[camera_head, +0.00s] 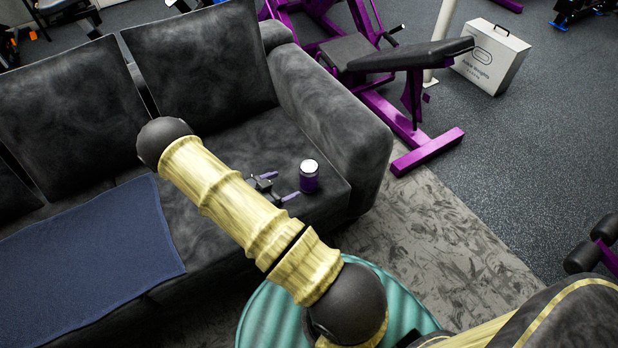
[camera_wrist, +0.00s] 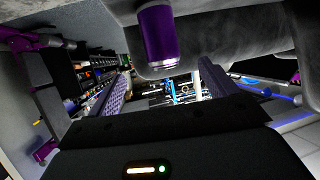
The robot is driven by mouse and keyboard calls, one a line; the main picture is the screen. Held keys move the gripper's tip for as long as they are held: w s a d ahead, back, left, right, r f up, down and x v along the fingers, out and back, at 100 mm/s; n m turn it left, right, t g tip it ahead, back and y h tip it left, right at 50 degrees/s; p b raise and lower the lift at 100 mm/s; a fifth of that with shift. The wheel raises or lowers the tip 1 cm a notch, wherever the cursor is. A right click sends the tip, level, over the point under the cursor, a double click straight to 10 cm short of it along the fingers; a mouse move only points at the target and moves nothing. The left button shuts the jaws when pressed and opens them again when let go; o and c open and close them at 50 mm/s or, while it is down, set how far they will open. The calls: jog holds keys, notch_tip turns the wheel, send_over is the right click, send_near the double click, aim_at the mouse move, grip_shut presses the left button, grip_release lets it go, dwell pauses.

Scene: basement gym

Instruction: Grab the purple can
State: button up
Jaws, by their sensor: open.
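The purple can (camera_head: 309,181) stands upright on the dark sofa seat, near its front right corner by the armrest. Its top is pale. My gripper (camera_head: 287,184) is just left of the can, with its two purple fingers apart and pointing toward it. In the wrist view, where the scene looks upside down, the can (camera_wrist: 159,36) hangs from the top edge, between the lines of the two fingers. The space between the fingers is empty. My arm hides part of the sofa and gripper in the head view.
The dark sofa (camera_head: 205,62) has a high right armrest (camera_head: 335,105) close behind the can. A blue towel (camera_head: 90,255) lies over the seat at left. A teal ribbed round thing (camera_head: 262,318) stands in front. Purple gym equipment (camera_head: 425,150) and a white case (camera_head: 492,58) stand beyond.

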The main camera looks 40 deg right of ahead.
aim_at(302, 177)
jog(key=x, duration=0.7)
jog(key=shift+b, duration=0.35)
jog(key=shift+d+f, duration=0.1)
jog(key=shift+d, duration=0.15)
jog(key=x, duration=0.5)
jog(key=shift+w+d+r+b, duration=0.1)
jog(key=shift+d+r+b, duration=0.1)
jog(key=shift+b, duration=0.15)
jog(key=c, duration=1.1)
